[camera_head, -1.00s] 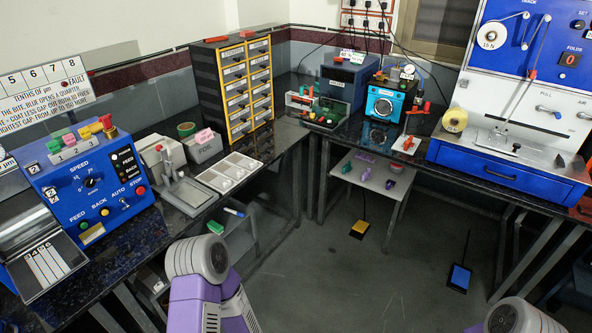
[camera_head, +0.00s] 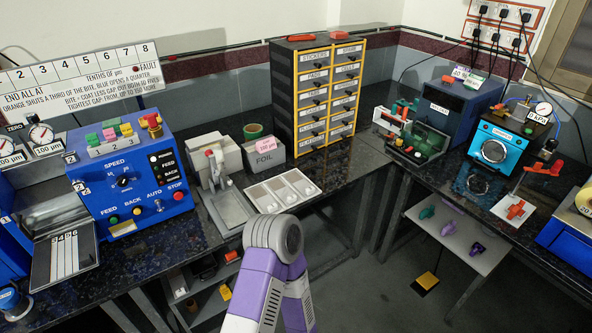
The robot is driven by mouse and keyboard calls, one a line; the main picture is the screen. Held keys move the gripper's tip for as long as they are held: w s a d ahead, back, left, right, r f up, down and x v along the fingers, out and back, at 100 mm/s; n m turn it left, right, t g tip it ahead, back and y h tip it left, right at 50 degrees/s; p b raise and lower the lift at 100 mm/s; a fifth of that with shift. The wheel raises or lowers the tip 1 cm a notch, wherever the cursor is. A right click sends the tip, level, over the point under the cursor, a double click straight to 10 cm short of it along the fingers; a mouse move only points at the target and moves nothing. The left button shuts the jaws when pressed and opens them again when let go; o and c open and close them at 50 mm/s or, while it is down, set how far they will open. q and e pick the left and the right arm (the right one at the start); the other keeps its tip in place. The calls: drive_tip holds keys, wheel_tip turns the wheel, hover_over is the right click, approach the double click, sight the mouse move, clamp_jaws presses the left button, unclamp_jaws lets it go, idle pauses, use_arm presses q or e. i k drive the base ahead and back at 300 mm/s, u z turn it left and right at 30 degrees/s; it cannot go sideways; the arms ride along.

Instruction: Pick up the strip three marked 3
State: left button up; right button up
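Several narrow pale strips lie side by side in a dark tray (camera_head: 40,273) at the left, in front of the blue machine. Small digits are printed at their far ends. The strip marked 3 (camera_head: 57,262) appears to be the leftmost of them, though the digits are small. No hand is near the strips. A grey round joint and a purple and white link of my arm rise at the bottom middle. Neither of my grippers shows in the head view.
The blue machine (camera_head: 130,190) with knobs and buttons stands behind and right of the strips. A grey press (camera_head: 216,175), foil box (camera_head: 265,158) and white tray (camera_head: 283,191) stand further right. Dark bench top (camera_head: 150,258) is clear in front of the blue machine.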

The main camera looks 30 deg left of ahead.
sight(300, 181)
drive_tip(key=u, duration=1)
drive_tip(key=i, duration=1)
drive_tip(key=u, duration=1.1)
